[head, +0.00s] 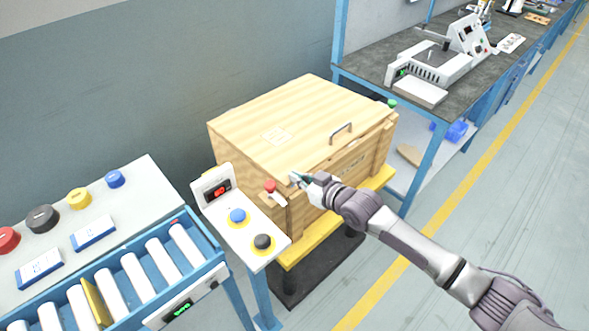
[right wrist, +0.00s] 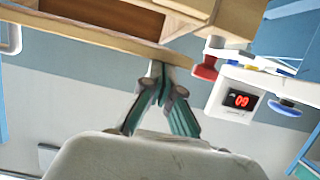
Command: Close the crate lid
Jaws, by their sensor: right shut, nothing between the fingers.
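The wooden crate (head: 345,180) stands on a yellow-edged stand. Its pale wooden lid (head: 285,120) lies over the top, roughly level, with a metal handle (head: 341,131) near the front edge. I cannot tell whether a thin gap is left under it. My right gripper (head: 296,178) is shut and empty at the lid's near front corner. In the right wrist view, its fingertips (right wrist: 160,72) come up to the wooden lid edge (right wrist: 90,38); I cannot tell if they touch. A darker brown panel or recess (right wrist: 100,14) shows beyond that edge. My left gripper is out of view.
A control stand with a red display (head: 218,191), a red knob (head: 270,187) and blue and black buttons is close beside the gripper. A roller conveyor (head: 130,270) is at the left. A workbench (head: 450,95) stands behind right. Open floor (head: 470,230) lies right.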

